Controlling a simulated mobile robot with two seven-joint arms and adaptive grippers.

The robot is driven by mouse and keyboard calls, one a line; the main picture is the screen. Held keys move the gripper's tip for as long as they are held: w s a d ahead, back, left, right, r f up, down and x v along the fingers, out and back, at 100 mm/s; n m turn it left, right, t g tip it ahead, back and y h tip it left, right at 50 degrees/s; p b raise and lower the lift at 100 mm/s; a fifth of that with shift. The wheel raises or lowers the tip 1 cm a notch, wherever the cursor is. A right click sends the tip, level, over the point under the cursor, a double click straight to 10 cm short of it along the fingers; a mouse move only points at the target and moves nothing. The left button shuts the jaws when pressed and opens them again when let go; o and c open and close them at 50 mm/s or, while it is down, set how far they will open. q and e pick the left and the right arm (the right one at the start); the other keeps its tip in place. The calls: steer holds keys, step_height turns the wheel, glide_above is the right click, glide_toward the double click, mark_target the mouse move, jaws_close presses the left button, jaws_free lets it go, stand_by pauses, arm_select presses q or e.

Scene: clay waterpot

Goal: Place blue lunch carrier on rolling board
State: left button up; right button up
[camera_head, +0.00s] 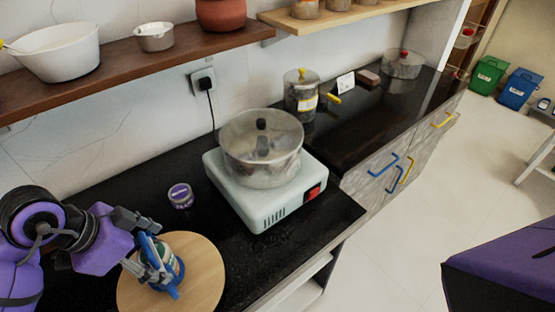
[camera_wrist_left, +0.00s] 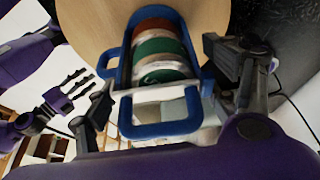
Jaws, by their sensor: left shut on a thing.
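The blue lunch carrier (camera_head: 172,268) has a blue frame around stacked green, white and red-brown tins. It is over the round wooden rolling board (camera_head: 206,262) at the lower left of the head view. I cannot tell whether its base touches the board. My left gripper (camera_head: 146,262) is shut on the carrier, and its fingers hide part of the frame. In the left wrist view the carrier (camera_wrist_left: 160,55) lies between the fingers, with the board (camera_wrist_left: 90,22) behind it. Purple arm parts with dark fingers show at the left there; their state is unclear.
A white stove (camera_head: 262,205) with a lidded pot (camera_head: 262,155) stands right of the board. A small purple-lidded jar (camera_head: 181,196) is behind the board. A wooden shelf (camera_head: 130,62) with a white bowl runs above. Black counter is bare between board and stove.

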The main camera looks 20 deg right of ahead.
arm_select(q)
steer(key=shift+r, duration=0.1)
arm_select(e)
steer(key=shift+w+r, duration=0.2)
steer(key=shift+w, duration=0.1)
arm_select(q)
steer(key=o, duration=2)
arm_select(e)
steer(key=shift+d, duration=0.1)
steer(key=shift+s+f, duration=0.1)
arm_select(q)
steer(key=p+v, duration=0.1)
steer(key=v, duration=1.1)
arm_select(e)
steer(key=shift+w+a+r, duration=0.35)
steer(key=shift+r, duration=0.2)
